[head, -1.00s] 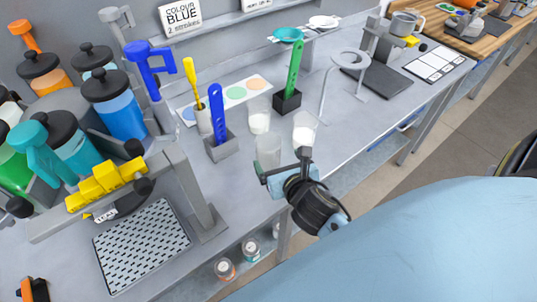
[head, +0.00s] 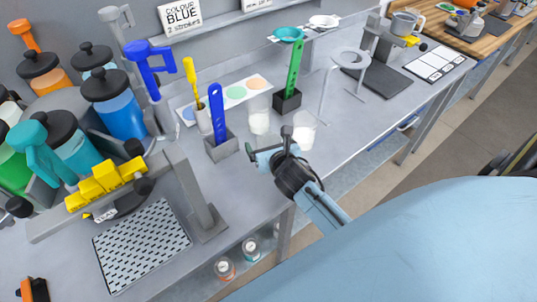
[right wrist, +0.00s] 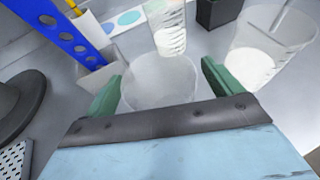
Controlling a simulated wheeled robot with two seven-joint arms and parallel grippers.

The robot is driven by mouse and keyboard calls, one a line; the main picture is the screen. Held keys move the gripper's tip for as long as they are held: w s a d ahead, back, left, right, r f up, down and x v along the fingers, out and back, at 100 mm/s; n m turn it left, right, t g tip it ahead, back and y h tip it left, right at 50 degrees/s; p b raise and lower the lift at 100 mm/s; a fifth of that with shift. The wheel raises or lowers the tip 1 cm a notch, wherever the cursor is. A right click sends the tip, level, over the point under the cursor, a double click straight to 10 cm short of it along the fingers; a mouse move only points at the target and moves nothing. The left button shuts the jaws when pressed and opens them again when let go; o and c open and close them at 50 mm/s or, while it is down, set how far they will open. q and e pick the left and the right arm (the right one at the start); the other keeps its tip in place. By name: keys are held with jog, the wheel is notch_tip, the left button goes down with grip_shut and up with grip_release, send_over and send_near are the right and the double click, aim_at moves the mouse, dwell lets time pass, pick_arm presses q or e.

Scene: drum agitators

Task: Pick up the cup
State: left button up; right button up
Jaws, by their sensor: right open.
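An empty clear cup (right wrist: 158,84) stands upright on the bench in the right wrist view, between the two green fingers of my right gripper (right wrist: 162,92). The fingers are open, one on each side of the cup; I cannot tell whether either touches it. In the head view my right gripper (head: 272,155) is low over the bench's front part and hides most of this cup. Two other clear cups with white contents stand nearby, one behind (head: 259,121) and one to the right (head: 304,131). My left gripper is not in view.
A grey holder with a blue perforated strip (head: 217,120) stands left of the cups. A black holder with a green strip (head: 292,75) is behind. A dispenser with coloured jars and a perforated drip tray (head: 142,247) fills the left. Free bench lies near the front edge.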

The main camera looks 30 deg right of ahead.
jog(key=shift+c, duration=0.3)
jog(key=c, duration=1)
